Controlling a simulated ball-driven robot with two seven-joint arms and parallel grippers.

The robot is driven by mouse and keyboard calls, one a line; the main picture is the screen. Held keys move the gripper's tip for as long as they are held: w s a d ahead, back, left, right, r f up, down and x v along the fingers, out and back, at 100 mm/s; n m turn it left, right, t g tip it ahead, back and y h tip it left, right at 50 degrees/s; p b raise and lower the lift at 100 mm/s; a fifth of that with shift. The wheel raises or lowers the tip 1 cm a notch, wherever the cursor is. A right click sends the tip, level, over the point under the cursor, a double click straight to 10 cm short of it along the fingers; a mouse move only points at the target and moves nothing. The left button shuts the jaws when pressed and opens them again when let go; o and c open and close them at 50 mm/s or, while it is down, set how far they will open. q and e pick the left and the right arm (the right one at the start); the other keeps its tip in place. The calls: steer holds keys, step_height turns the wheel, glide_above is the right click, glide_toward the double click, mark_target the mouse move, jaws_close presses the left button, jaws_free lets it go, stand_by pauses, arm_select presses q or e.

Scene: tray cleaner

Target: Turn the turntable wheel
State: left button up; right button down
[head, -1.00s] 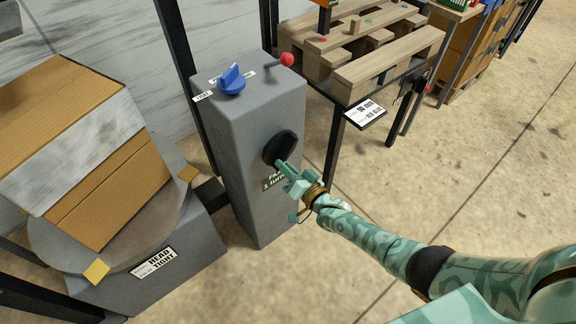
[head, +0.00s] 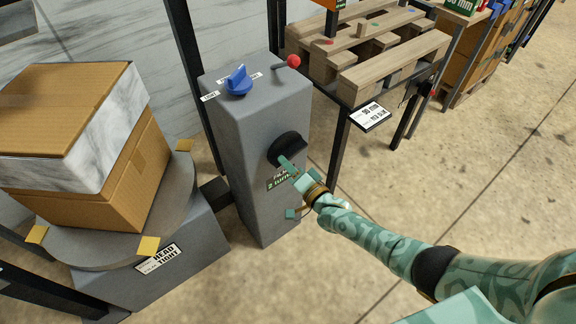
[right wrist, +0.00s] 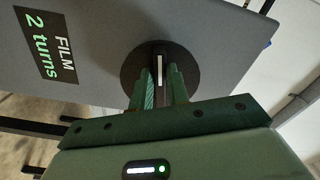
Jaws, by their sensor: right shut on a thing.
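The black turntable wheel (head: 289,143) is on the front face of the grey post; the right wrist view shows it as a dark disc (right wrist: 132,66) with a bar across it. My right gripper (head: 286,163) is shut on the wheel's bar; its fingers (right wrist: 160,76) stand on either side of the bar. The label below the wheel (right wrist: 45,45) reads "FILM 2 turns". The grey round turntable (head: 190,205) at left carries a cardboard box (head: 75,212) with a pale film band (head: 125,125) around its upper part. My left gripper is not in view.
The grey post (head: 258,205) has a blue knob (head: 238,82) and a red-tipped lever (head: 293,61) on top. A wooden pallet (head: 395,68) on a dark frame stands behind right. The floor at right is clear.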

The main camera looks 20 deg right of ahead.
steer(key=shift+s+d+f, duration=0.15)
steer(key=shift+d+f, duration=0.05)
steer(key=shift+f, duration=0.2)
steer(key=c, duration=1.7)
jaws_free()
steer(key=shift+o, duration=1.3)
steer(key=shift+f, duration=0.15)
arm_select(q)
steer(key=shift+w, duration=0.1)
arm_select(e)
steer(key=shift+a, duration=0.1)
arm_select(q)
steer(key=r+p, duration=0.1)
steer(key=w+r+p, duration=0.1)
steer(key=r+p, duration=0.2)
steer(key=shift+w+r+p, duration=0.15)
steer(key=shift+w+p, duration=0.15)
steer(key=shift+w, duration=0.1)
arm_select(e)
steer(key=v, duration=1.6)
steer(key=shift+r, duration=0.4)
